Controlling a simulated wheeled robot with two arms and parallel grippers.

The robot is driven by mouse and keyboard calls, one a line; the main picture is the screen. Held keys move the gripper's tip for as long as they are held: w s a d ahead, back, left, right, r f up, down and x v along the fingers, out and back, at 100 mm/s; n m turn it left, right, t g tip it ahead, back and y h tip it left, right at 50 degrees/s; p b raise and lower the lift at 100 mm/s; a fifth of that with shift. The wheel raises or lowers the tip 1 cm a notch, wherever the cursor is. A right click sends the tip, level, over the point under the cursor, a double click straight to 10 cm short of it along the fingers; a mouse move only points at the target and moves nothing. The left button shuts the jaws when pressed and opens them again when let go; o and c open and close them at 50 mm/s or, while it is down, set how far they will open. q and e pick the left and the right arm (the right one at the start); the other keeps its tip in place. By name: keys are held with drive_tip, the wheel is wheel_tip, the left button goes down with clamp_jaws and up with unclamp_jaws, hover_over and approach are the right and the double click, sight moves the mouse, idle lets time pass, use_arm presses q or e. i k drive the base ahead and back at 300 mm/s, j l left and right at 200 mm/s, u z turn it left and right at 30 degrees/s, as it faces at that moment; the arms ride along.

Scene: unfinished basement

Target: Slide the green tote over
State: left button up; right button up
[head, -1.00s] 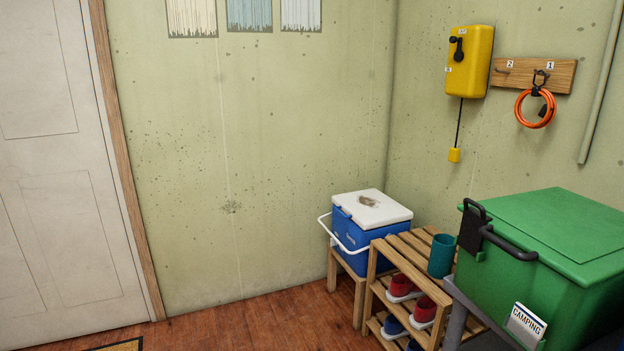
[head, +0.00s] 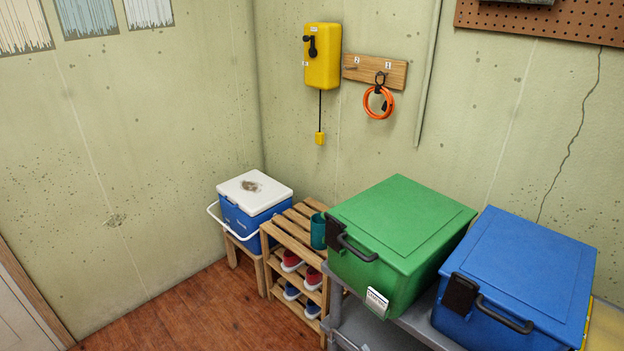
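The green tote (head: 400,228) sits with its lid on at the left end of a grey shelf unit (head: 412,323). Its near side has a dark handle, a black latch and a small white tag (head: 376,302), which read "CAMPING" in the earlier frame. A blue tote (head: 522,272) with a similar handle and latch stands close to its right on the same shelf. Neither of my grippers shows in the head view.
Left of the green tote is a wooden slatted rack (head: 294,232) holding a teal cup (head: 318,231) and shoes. Beyond it a blue cooler (head: 250,212) with a white lid sits on a wooden stool. A yellow wall box (head: 322,62) hangs above. The wooden floor (head: 180,312) at left is clear.

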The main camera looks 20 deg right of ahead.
sight(402, 291)
drive_tip(key=z, duration=1.2)
